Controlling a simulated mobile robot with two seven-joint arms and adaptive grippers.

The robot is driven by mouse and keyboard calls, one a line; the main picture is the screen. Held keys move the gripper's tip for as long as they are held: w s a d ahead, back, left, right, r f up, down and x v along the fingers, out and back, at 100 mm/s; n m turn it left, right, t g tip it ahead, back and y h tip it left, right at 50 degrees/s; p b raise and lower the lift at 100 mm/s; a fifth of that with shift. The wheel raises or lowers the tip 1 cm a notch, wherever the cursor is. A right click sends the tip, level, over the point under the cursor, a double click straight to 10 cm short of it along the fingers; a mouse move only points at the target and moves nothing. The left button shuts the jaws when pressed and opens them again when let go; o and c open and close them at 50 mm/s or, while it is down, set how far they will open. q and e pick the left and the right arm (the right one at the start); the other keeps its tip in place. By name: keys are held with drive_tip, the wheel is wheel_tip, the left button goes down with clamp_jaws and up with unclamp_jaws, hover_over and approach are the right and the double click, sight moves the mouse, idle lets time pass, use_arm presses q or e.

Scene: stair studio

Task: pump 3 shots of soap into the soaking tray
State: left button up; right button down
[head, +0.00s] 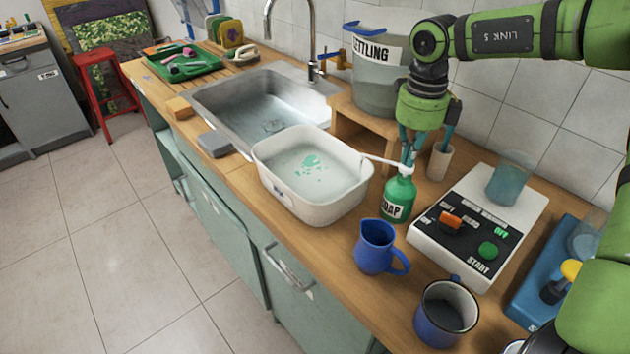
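The white soaking tray (268,183) stands on the wooden counter beside the sink. It holds shallow clear liquid with green soap patches (312,163) near its middle. The green soap bottle (398,199), labelled SOAP, stands upright just right of the tray. Its white pump spout (378,160) points left over the tray's rim. My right gripper (408,158) points down directly over the pump head, with its teal fingers at or touching it. The fingers partly hide the pump head, and I cannot tell how far apart they are. My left gripper is not in view.
A blue jug (376,246) and a dark blue mug (446,312) stand in front of the bottle. A white control box (480,222) is to the right. A beige cup (440,162) and a SETTLING bucket (375,85) are behind. The sink (262,104) lies left.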

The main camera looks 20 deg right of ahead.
drive_tip(key=shift+s+f, duration=0.1)
drive_tip(key=shift+f, duration=0.1)
drive_tip(key=shift+r+p, duration=0.9)
drive_tip(key=shift+r, duration=0.8)
drive_tip(key=shift+f, duration=0.1)
drive_tip(key=shift+f+b, duration=1.65)
drive_tip(key=shift+r+p, duration=0.95)
drive_tip(key=shift+r, duration=0.8)
